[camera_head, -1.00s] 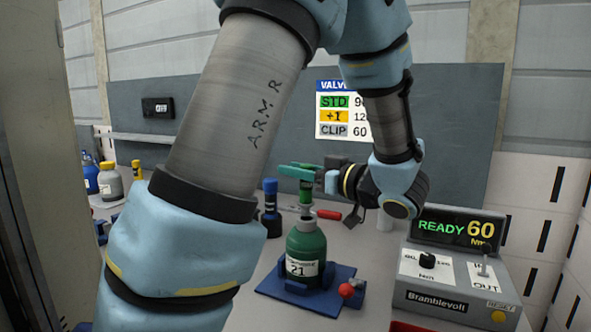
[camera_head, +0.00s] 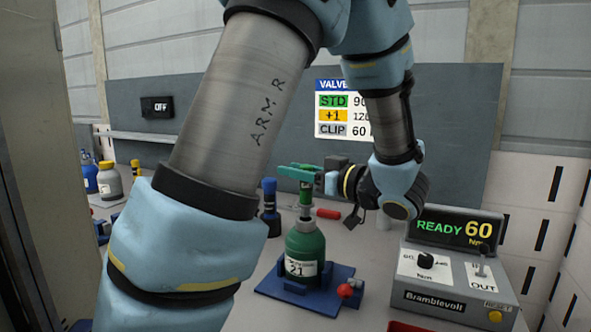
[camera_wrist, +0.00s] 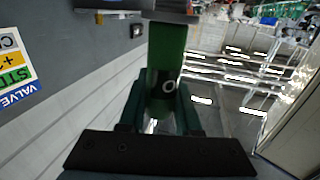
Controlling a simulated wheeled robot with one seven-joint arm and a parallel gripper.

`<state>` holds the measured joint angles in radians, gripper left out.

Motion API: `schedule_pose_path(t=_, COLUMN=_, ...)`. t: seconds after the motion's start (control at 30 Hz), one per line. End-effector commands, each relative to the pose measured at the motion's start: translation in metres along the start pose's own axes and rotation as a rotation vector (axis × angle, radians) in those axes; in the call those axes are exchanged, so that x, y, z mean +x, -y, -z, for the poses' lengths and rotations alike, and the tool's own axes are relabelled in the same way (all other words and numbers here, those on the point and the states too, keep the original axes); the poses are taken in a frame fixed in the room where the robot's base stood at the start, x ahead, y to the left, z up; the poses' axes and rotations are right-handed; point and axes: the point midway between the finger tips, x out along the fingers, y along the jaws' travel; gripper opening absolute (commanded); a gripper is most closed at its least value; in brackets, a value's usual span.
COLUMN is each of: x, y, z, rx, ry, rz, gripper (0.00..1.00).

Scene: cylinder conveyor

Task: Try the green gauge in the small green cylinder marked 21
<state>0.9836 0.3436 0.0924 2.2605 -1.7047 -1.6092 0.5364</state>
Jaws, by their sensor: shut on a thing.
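The small green cylinder (camera_head: 305,250) marked 21 stands upright in a blue cradle (camera_head: 266,283) on the bench. My gripper (camera_head: 300,172), with green fingers, is above the cylinder's neck and shut on the green gauge (camera_head: 305,192). The gauge hangs upright over the neck, its lower end close to the cylinder's top. I cannot tell whether it touches or enters the opening. In the wrist view, the green gauge (camera_wrist: 168,45) stands between the fingers (camera_wrist: 163,105), with a black band bearing a pale ring mark.
A blue-topped dark tool (camera_head: 269,205) stands left of the cylinder. A red-handled tool (camera_head: 328,214) lies behind it. A red ball knob (camera_head: 345,291) sits at the cradle's right. The control box (camera_head: 458,270) reading READY 60 stands at right. Other cylinders (camera_head: 108,182) are at far left.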

Motion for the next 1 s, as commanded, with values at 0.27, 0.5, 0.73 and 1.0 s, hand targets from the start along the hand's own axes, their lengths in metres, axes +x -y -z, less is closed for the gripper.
schedule_pose_path(t=0.27, x=0.0, y=0.0, z=0.0, rx=-0.001, ry=0.0, rz=0.0, gripper=0.0)
schedule_pose_path(t=0.5, x=0.0, y=0.0, z=-0.003, rx=0.0, ry=0.0, rz=0.0, gripper=0.0)
schedule_pose_path(t=0.73, x=0.0, y=0.0, z=-0.008, rx=-0.001, ry=0.0, rz=0.0, gripper=0.0)
schedule_pose_path(t=1.0, x=0.0, y=0.0, z=-0.015, rx=0.0, ry=0.0, rz=0.0, gripper=0.0)
